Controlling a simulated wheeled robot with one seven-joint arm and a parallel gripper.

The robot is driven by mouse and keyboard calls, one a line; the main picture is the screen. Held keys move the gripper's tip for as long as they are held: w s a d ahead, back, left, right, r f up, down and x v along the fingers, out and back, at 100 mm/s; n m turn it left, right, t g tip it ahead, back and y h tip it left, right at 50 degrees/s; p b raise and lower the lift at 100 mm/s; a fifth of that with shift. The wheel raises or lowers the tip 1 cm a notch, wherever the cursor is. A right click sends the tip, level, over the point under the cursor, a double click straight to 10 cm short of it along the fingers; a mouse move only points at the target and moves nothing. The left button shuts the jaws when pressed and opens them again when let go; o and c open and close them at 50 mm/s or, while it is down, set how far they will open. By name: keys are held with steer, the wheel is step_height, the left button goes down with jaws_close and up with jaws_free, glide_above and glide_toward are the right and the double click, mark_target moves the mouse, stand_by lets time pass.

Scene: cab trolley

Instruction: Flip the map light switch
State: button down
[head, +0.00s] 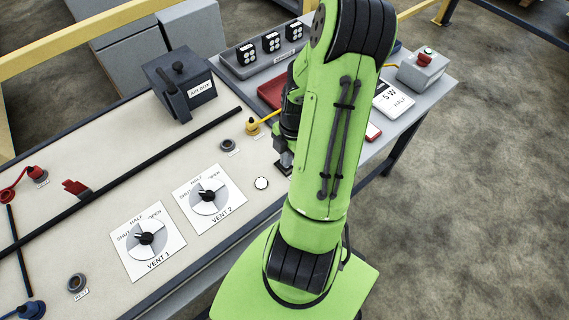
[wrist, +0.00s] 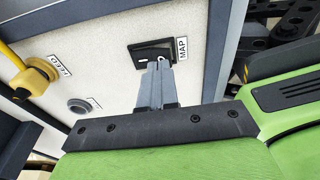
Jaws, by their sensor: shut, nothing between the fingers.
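In the head view my gripper (head: 284,168) points down at the panel, partly hidden by my green arm, and the switch is hidden there.
A yellow "FEED" plug (wrist: 38,76) and a grey socket (wrist: 79,105) lie left of the switch. Open floor lies right.

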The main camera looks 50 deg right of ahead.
steer(key=shift+f+b, duration=0.55)
steer(key=shift+f, duration=0.15)
steer(key=shift+r, duration=0.1)
step_height(320, 180, up, 7)
steer(key=p, duration=0.5)
steer(key=shift+p, duration=0.4)
